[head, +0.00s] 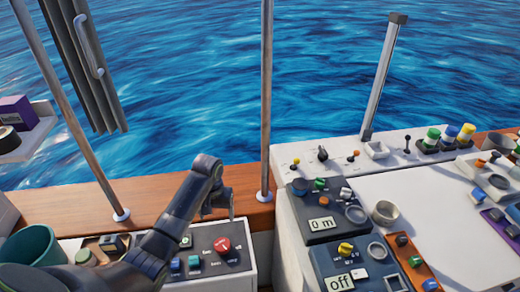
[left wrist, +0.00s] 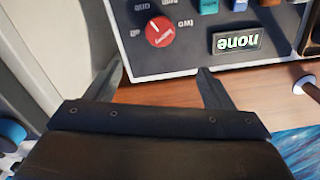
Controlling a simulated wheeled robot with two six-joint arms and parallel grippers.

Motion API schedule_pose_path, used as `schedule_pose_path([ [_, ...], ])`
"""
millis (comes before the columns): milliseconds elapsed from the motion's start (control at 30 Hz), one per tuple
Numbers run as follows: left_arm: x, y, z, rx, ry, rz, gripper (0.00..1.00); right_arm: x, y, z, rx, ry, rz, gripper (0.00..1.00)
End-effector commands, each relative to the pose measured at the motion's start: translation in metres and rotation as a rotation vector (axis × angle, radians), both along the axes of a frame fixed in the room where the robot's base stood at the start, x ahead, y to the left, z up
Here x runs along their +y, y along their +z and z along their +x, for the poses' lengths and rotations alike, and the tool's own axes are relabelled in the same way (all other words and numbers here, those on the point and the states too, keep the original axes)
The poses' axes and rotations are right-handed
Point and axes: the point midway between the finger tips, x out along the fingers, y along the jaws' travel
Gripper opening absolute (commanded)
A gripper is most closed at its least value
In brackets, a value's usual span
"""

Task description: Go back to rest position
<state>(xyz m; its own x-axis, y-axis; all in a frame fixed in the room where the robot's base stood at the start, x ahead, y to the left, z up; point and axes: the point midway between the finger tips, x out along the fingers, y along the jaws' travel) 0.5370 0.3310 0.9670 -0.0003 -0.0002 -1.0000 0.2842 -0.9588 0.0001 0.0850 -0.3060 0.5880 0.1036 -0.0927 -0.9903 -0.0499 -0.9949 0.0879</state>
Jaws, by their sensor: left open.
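My left arm reaches in from the lower left in the head view. Its gripper (head: 220,206) hangs above the wooden ledge, just behind a control box (head: 244,266) with a red knob (head: 222,245). In the left wrist view the gripper (left wrist: 160,75) is open, its two fingers apart with nothing between them. The box's red knob (left wrist: 160,32) and a small display reading "none" (left wrist: 236,41) lie beyond the fingertips there. My right gripper is not in view.
Thin metal posts (head: 267,100) rise from the wooden ledge (head: 150,205) near my left arm. A green bucket (head: 30,246) stands at the lower left. Panels with knobs and displays (head: 330,212) and a white console (head: 440,215) fill the right. Water lies beyond.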

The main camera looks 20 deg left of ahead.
Motion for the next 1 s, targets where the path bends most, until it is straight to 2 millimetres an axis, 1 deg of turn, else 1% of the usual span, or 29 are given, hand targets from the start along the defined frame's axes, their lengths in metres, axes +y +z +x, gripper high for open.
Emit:
schedule_pose_path([
  [67,0.0,0.0,0.0,0.0,0.0,0.0,0.75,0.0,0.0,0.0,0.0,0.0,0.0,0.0],
  [167,-0.001,-0.004,-0.006,-0.005,-0.008,0.002,0.75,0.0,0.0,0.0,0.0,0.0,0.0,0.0],
  [267,-0.003,-0.016,-0.025,-0.019,-0.032,0.011,0.75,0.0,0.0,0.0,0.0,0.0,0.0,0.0],
  [367,-0.009,-0.03,-0.057,-0.049,-0.072,0.023,0.75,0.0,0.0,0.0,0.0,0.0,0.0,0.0],
  [400,-0.011,-0.034,-0.073,-0.063,-0.089,0.029,0.75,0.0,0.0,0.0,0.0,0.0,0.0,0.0],
  [467,-0.014,-0.039,-0.096,-0.087,-0.115,0.038,0.75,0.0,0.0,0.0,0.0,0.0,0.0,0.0],
  [500,-0.016,-0.041,-0.111,-0.104,-0.129,0.046,0.75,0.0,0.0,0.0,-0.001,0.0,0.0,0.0],
  [567,-0.019,-0.042,-0.135,-0.127,-0.15,0.057,0.75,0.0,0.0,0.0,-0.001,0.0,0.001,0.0],
  [600,-0.02,-0.041,-0.15,-0.144,-0.163,0.064,0.75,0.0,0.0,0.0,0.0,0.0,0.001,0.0],
  [700,-0.024,-0.035,-0.188,-0.182,-0.189,0.085,0.75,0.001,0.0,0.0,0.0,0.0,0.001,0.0],
  [800,-0.026,-0.025,-0.217,-0.215,-0.206,0.109,0.75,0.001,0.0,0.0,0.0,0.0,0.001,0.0],
  [1000,-0.027,-0.004,-0.257,-0.26,-0.225,0.145,0.75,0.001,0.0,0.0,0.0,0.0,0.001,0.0],
])
